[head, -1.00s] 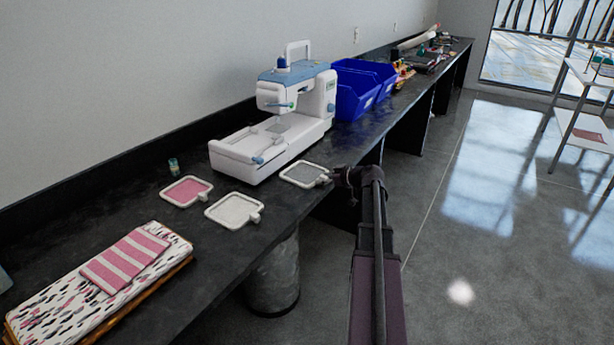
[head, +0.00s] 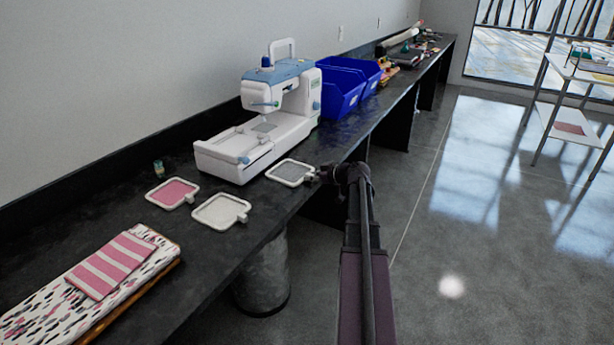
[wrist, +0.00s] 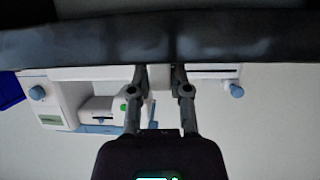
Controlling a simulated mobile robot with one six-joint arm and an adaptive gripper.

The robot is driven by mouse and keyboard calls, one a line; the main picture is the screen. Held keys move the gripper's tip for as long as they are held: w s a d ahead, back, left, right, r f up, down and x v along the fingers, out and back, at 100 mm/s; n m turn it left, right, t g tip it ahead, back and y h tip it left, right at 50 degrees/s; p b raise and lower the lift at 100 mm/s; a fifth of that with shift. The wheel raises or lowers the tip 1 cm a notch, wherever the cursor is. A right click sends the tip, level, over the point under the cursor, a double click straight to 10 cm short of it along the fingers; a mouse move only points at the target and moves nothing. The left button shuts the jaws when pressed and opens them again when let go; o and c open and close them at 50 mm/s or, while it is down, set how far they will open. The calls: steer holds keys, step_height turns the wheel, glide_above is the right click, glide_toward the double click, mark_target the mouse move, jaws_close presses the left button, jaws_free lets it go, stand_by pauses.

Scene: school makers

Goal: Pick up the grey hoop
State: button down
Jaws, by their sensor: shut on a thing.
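The grey hoop (head: 291,172), a rounded white frame with a grey inside, is at the front edge of the black worktop, right of the other hoops. My gripper (head: 318,174) comes from the right and is shut on the hoop's near right end, where its small clasp is. The hoop looks roughly level; I cannot tell whether it touches the worktop. In the wrist view my gripper (wrist: 160,75) shows two grey fingers a small gap apart, with something pale between them; the hoop is not clear there.
A white and blue sewing machine (head: 262,130) stands just behind the hoop. A pink hoop (head: 172,192) and a white hoop (head: 221,210) lie to the left. Blue bins (head: 342,90) stand beyond the machine. Folded fabric (head: 95,280) lies front left. Open floor (head: 450,220) is at right.

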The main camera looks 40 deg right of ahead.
steer(key=shift+r+p, duration=1.25)
steer(key=shift+r, duration=0.1)
steer(key=shift+s+a+r+p, duration=0.15)
steer(key=shift+s+r+p, duration=0.25)
steer(key=shift+r+p, duration=0.2)
steer(key=s+a+r+p, duration=0.1)
steer(key=s+a, duration=0.2)
steer(key=s, duration=1.2)
